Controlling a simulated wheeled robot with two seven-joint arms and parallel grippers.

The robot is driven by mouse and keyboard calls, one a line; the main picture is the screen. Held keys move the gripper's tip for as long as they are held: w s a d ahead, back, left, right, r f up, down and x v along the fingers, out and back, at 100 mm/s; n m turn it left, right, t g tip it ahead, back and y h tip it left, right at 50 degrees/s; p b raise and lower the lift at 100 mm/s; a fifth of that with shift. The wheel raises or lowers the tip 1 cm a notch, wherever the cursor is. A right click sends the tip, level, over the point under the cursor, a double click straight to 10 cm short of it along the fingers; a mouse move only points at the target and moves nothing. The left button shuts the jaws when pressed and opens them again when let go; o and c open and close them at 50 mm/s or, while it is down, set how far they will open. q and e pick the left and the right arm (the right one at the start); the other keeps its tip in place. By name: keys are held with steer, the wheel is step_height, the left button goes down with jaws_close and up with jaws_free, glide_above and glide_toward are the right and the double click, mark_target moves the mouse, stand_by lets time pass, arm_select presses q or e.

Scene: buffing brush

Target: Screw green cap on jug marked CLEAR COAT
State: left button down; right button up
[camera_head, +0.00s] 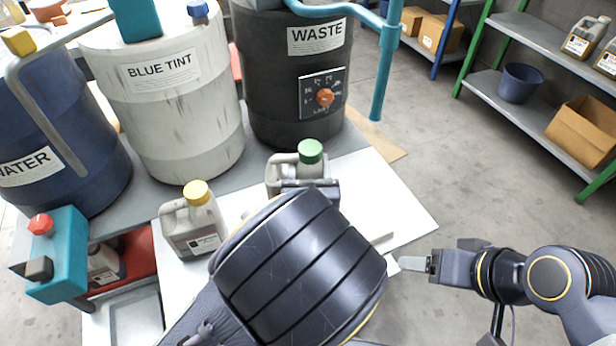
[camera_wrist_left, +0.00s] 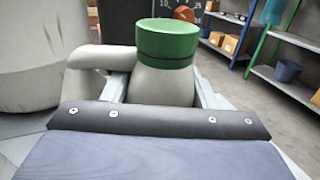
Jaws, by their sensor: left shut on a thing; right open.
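A grey jug (camera_head: 282,172) stands on the white board, partly hidden behind my left arm. The green cap (camera_head: 310,151) sits on top of its neck. In the left wrist view the green cap (camera_wrist_left: 168,42) is upright on the jug (camera_wrist_left: 160,86), and the handle is to the left. My left gripper (camera_wrist_left: 163,97) is shut on the jug, its fingers on either side below the cap. The jug's label is hidden, so I cannot read CLEAR COAT. My right gripper (camera_head: 416,264) is open and empty, to the right of the board.
A yellow-capped jug (camera_head: 193,222) stands left of my left arm. Behind are the WASTE drum (camera_head: 262,60), the BLUE TINT drum (camera_head: 190,115) and the WATER drum (camera_head: 60,140). A teal device with a red knob (camera_head: 41,224) is at left. Open floor and shelves (camera_head: 535,35) lie right.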

arm_select(q)
steer(key=shift+r, duration=0.1)
steer(key=shift+w+a+f+b, duration=0.15)
steer(key=shift+f+b, duration=0.3)
steer(key=shift+f, duration=0.55)
steer(key=shift+w+d+f+b, duration=0.1)
steer(key=shift+w+f+b, duration=0.25)
steer(key=shift+f, duration=0.65)
steer(key=shift+s+f, duration=0.1)
steer(key=c, duration=1)
jaws_free()
steer(key=shift+f, duration=0.2)
steer(key=o, duration=0.4)
steer(key=shift+r, duration=0.1)
